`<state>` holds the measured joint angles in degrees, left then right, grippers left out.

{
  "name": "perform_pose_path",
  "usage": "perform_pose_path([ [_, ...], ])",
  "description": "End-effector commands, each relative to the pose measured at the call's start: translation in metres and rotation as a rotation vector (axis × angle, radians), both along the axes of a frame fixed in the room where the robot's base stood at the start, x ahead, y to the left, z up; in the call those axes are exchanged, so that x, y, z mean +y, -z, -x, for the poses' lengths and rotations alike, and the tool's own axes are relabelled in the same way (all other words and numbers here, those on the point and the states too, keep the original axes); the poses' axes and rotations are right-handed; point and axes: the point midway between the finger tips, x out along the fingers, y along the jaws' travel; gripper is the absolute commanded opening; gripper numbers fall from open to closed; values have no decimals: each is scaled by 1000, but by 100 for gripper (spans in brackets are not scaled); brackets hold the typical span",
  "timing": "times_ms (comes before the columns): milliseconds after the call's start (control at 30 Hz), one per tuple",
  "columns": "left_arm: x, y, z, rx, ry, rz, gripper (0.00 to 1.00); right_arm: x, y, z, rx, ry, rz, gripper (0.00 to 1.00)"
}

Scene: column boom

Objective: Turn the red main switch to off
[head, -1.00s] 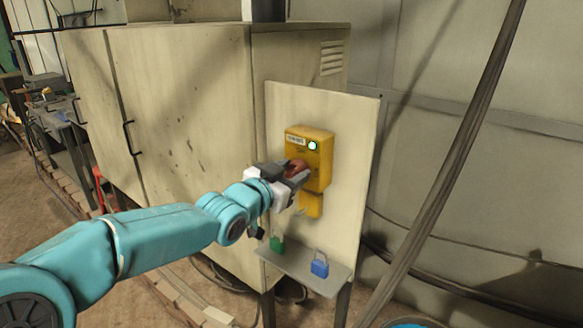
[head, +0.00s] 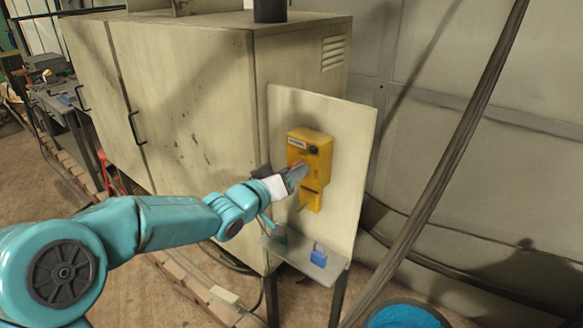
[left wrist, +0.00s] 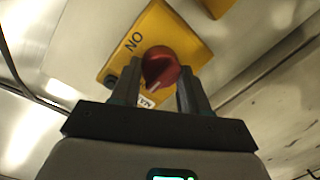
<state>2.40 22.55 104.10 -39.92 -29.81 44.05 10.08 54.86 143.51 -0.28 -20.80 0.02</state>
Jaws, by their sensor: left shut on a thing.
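The yellow switch box (head: 316,150) is fixed to a pale upright panel. The red main switch knob (left wrist: 166,68) shows in the left wrist view between the two fingers of my left gripper (left wrist: 160,88). The left gripper is shut on the knob. A pale mark on the knob points toward a small white label (left wrist: 146,101), whose text I cannot read fully. An "ON" marking (left wrist: 133,42) appears upside down on the yellow face. In the head view the left gripper (head: 299,173) hides most of the knob. The lamp (head: 314,149) on the box is dark. My right gripper is not in view.
The pale panel (head: 350,140) stands beside a large cabinet (head: 190,100).

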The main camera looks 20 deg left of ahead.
Motion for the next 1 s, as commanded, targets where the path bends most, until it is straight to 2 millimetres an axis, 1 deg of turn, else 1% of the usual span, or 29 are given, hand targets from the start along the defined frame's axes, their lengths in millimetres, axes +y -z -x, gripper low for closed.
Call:
perform_pose_path([
  [33,1,-2,0,3,-1,13,14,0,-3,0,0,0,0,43],
  [200,1,-2,0,12,-1,45,14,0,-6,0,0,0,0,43],
  [667,1,-1,0,17,-1,56,14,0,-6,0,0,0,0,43],
  [700,1,-1,0,17,-1,56,55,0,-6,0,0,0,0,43],
  [733,1,-1,0,17,-1,56,64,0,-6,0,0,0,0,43],
  [767,1,-1,0,16,-1,55,70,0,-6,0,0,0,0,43],
  [1000,0,0,0,17,-1,53,70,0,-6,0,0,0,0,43],
])
